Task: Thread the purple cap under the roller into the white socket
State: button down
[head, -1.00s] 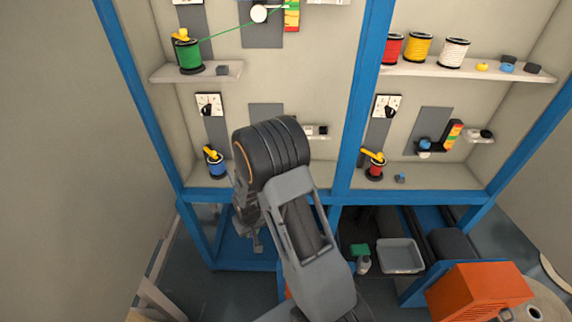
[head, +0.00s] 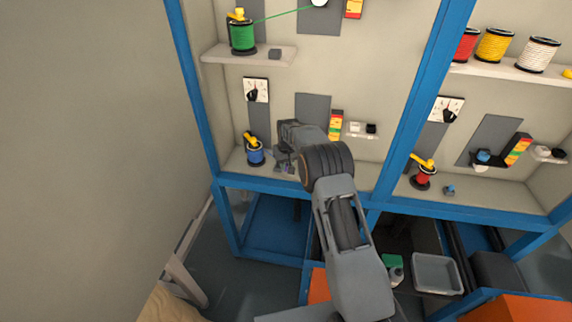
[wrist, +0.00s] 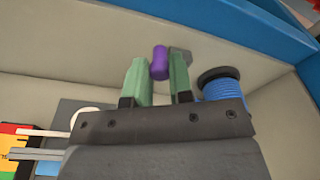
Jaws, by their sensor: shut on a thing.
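My gripper (wrist: 159,82) has two green fingers shut on the purple cap (wrist: 160,62), which sticks out beyond the fingertips in the wrist view. In the head view my gripper (head: 285,162) is in the lower left bay, just right of the blue spool (head: 255,155). The blue spool also shows in the wrist view (wrist: 222,85), close beside the right finger. A white round piece, which looks like the roller (wrist: 90,119), is partly hidden behind the gripper body. A small white block, perhaps the white socket (head: 355,127), sits on a little ledge right of the arm.
A coloured striped block (head: 336,125) stands beside a grey panel (head: 312,108) behind my arm. A small grey block (wrist: 181,54) is near the right finger. Blue frame posts (head: 412,100) bound the bay. A green spool (head: 242,37) stands on the shelf above.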

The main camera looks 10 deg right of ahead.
jog(key=shift+w+d+r, duration=0.15)
jog(key=shift+w+d, duration=0.05)
jog(key=shift+w, duration=0.05)
jog(key=shift+s+d, duration=0.1)
jog(key=shift+d, duration=0.2)
jog(key=shift+s+d+p, duration=0.15)
jog(key=shift+s+d, duration=0.8)
jog(key=shift+d, duration=1.25)
jog(key=shift+s+d+p, duration=0.2)
jog(key=shift+s+d, duration=0.7)
jog(key=shift+d, duration=1.3)
jog(key=shift+s+d+p, duration=0.15)
jog(key=shift+s+d, duration=0.8)
jog(key=shift+d, duration=1.25)
